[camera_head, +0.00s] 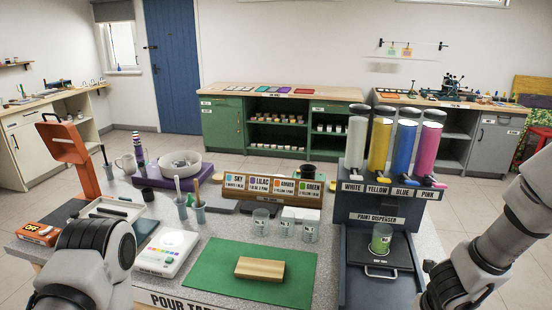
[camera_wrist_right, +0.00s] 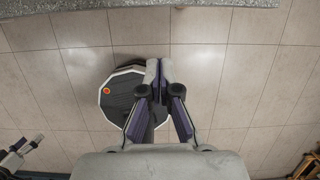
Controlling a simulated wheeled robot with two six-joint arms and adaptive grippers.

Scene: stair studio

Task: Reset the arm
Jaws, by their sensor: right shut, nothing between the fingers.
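My right gripper (camera_wrist_right: 159,68) shows in the right wrist view with its fingertips together and nothing between them. My left arm shows at the lower left of the head view, in front of the pour table.
A wooden block (camera_head: 260,269) lies on a green mat (camera_head: 218,277) on the pour table. A paint dispenser (camera_head: 382,216) stands at the right with a green-filled cup (camera_head: 381,240) on its tray. A white scale (camera_head: 166,252), clear cups (camera_head: 284,231) and an orange stand (camera_head: 66,147) are nearby.

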